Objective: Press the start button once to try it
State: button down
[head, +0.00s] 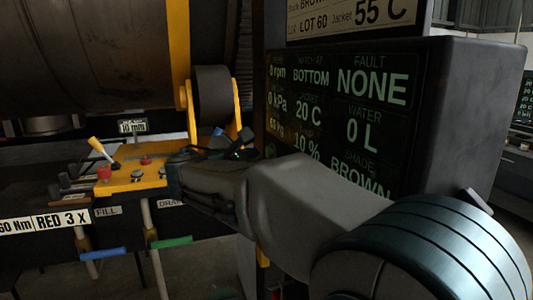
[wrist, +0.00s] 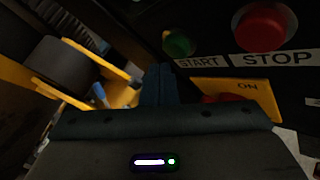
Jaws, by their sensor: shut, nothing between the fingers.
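The green start button (wrist: 180,43) shows in the wrist view, above a white START label (wrist: 198,62). My gripper (wrist: 160,70) is shut and empty, its fingertips just below and left of the button in the picture. I cannot tell whether they touch it, but the green cap shows uncovered.
A red stop button (wrist: 264,27) sits right of the start button. A yellow ON plate (wrist: 245,92) is below them. A yellow lever panel (head: 130,180) stands left of my arm. The dark display (head: 335,110) reads fault NONE and 0 rpm.

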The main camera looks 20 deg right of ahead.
jog(key=a, duration=0.5)
dwell(0.4)
dwell(0.8)
